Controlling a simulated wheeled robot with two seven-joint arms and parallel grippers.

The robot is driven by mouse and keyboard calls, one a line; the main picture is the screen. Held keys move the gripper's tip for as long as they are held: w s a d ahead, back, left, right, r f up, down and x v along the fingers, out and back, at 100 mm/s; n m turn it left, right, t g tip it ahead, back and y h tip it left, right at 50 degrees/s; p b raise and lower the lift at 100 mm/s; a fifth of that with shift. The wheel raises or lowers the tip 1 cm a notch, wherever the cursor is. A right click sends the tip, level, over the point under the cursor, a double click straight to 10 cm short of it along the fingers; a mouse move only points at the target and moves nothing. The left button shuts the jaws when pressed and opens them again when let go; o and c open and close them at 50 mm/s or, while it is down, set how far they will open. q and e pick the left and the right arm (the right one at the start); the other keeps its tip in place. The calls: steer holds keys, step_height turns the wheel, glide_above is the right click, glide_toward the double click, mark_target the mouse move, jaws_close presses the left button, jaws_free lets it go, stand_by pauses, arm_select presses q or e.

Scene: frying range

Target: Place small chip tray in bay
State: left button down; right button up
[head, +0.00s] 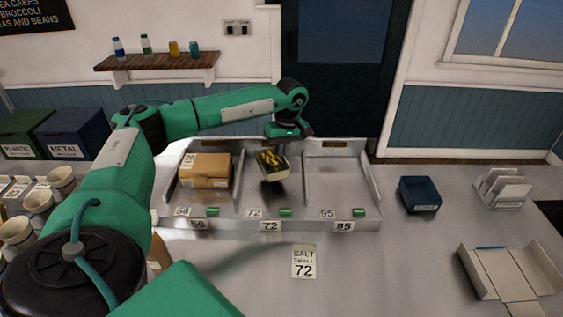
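My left arm reaches in from the left, and its gripper (273,147) points down over the middle bay (270,206) of the metal rack. A small chip tray (282,174) with yellow and dark contents hangs just below the gripper, slightly tilted. A dark shadow lies beneath it on the bay floor, so it looks held above the floor. The fingertips are small and partly hidden against the tray. The middle bay carries a 72 label (270,225). A card (304,262) on the counter reads "SALT SMALL 72". My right gripper is not in view.
A cardboard box (205,171) sits in the left bay, labelled 56 or similar. The right bay (335,182), labelled 95, is empty. A blue container (420,194), a white holder (502,187) and an open carton (505,272) stand to the right. Cups (38,202) stand at left.

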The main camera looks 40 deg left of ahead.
mark_target(281, 165)
arm_select(q)
step_height(281, 165, down, 4)
steer(key=shift+r+p, duration=0.2)
steer(key=shift+p, duration=0.3)
steer(key=shift+f, duration=0.2)
steer(key=shift+f, duration=0.15)
steer(key=c, duration=1.8)
jaws_free()
steer(key=shift+o, duration=0.6)
